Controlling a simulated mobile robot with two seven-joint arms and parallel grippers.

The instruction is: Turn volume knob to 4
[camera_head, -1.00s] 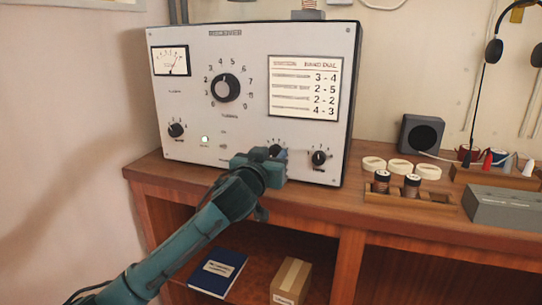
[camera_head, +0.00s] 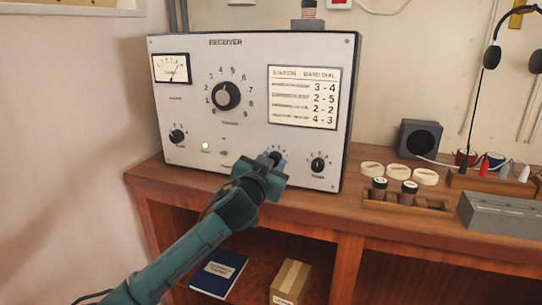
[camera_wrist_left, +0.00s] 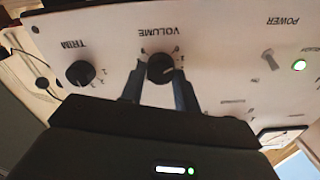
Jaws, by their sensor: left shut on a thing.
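The white receiver panel (camera_head: 240,120) stands on the wooden desk. Its volume knob (camera_head: 275,155) is low on the panel, right of centre, and is partly hidden by my left gripper in the head view. My left gripper (camera_head: 274,164) reaches the panel from the front. In the left wrist view the black volume knob (camera_wrist_left: 160,69) sits under the upside-down VOLUME label, with the fingers of my left gripper (camera_wrist_left: 160,76) on either side of it, shut on it. Its scale marks are too small to read surely. My right gripper is in neither view.
A trim knob (camera_wrist_left: 81,74) is beside the volume knob in the left wrist view. A large tuning dial (camera_head: 227,95) is above, and a green power light (camera_head: 206,146) is to the left. A speaker (camera_head: 420,139) and a wooden tray (camera_head: 407,207) are on the right.

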